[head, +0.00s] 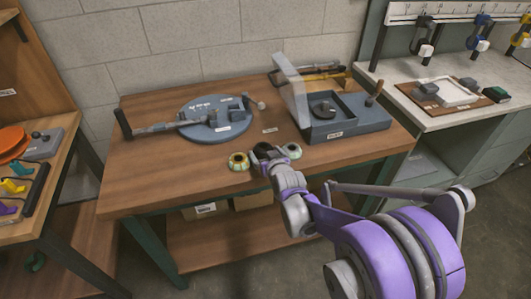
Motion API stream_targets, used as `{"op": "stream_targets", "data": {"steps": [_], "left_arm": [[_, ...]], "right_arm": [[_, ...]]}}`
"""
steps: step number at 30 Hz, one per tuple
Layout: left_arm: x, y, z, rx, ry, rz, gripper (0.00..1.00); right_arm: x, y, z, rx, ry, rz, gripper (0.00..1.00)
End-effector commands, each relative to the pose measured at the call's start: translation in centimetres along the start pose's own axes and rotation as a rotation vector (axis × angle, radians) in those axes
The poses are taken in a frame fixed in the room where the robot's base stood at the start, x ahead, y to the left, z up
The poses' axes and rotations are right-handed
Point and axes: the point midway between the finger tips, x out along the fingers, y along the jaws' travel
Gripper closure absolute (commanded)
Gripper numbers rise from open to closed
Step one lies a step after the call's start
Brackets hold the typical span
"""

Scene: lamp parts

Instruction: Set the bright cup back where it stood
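Two small ring-shaped cups show near the front edge of the wooden table. A yellow-green cup (238,161) with a dark middle stands left of my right gripper (264,150). A paler greenish cup (291,150) is just right of the gripper, close against it in the picture; I cannot tell whether they touch. I cannot tell for sure which one is the bright cup. My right gripper reaches over the table's front edge between the two. Its fingers are dark and small, and their gap is unclear. My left gripper is out of view.
The wooden table (150,185) holds a round blue-grey board (205,130) with a long-handled tool and an open blue-grey box (345,127) behind the cups. A side bench at left and a light counter (440,118) at right flank it. The table's left front is clear.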

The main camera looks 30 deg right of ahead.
Motion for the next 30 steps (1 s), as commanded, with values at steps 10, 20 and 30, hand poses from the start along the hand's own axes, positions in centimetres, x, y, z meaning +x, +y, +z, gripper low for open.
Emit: {"op": "stream_targets", "data": {"steps": [10, 20, 30], "left_arm": [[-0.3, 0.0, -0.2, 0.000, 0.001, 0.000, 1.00], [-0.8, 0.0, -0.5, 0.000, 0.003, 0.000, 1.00], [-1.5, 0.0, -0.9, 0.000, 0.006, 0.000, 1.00]], "right_arm": [[-0.3, 0.0, -0.5, 0.000, 0.000, 0.000, 0.00], [-6.3, 0.0, -0.4, 0.000, 0.000, 0.000, 0.00], [-11.4, 0.0, -0.4, 0.000, 0.000, 0.000, 0.00]]}}
